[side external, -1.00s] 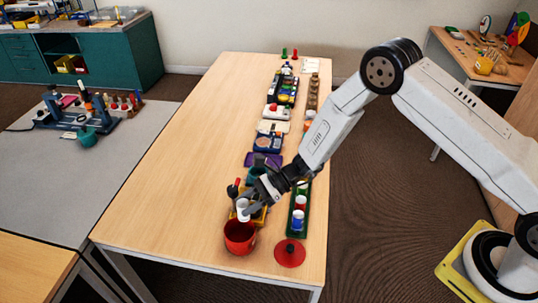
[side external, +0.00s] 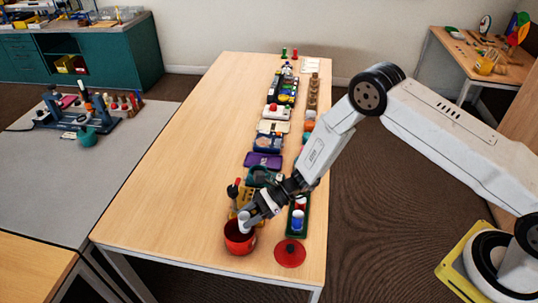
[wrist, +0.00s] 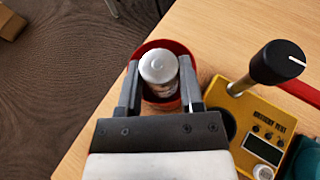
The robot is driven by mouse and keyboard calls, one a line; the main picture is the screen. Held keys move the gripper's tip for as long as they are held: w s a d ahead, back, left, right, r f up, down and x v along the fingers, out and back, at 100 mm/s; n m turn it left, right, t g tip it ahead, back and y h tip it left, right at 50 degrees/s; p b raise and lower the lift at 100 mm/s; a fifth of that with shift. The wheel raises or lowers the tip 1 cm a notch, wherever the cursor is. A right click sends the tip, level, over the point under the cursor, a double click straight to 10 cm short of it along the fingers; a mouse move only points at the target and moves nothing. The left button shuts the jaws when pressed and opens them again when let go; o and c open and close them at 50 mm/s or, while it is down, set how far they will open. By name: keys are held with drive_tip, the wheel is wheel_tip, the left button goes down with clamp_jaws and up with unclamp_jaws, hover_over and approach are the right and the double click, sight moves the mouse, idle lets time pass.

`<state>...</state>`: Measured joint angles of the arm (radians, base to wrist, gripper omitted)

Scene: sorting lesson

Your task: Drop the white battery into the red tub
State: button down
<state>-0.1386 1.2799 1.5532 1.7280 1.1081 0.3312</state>
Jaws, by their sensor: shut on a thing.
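The white battery (wrist: 158,68) is held upright between the two fingers of my gripper (wrist: 160,85) in the wrist view. In the side view my gripper (side external: 246,220) holds the battery (side external: 243,222) at the red tub (side external: 239,242), with its lower end over or within the opening. In the wrist view the red tub (wrist: 184,50) shows around and behind the battery. The tub's inside is mostly hidden by the battery and fingers, so I cannot tell how deep the battery sits.
A yellow battery tester (wrist: 262,130) with a black knob (wrist: 278,62) stands close beside the tub. A round red lid (side external: 290,253) lies to its right. A green tray (side external: 297,222) holds cylinders, including a blue and white one. The table's left side (side external: 170,190) is clear.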

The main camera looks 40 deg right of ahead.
drive_tip(key=shift+f, duration=0.4)
drive_tip(key=shift+c, duration=0.8)
unclamp_jaws()
drive_tip(key=shift+d, duration=0.1)
drive_tip(key=v, duration=0.7)
drive_tip(key=shift+d, duration=0.3)
drive_tip(key=shift+s+r, duration=0.1)
drive_tip(key=shift+r, duration=0.05)
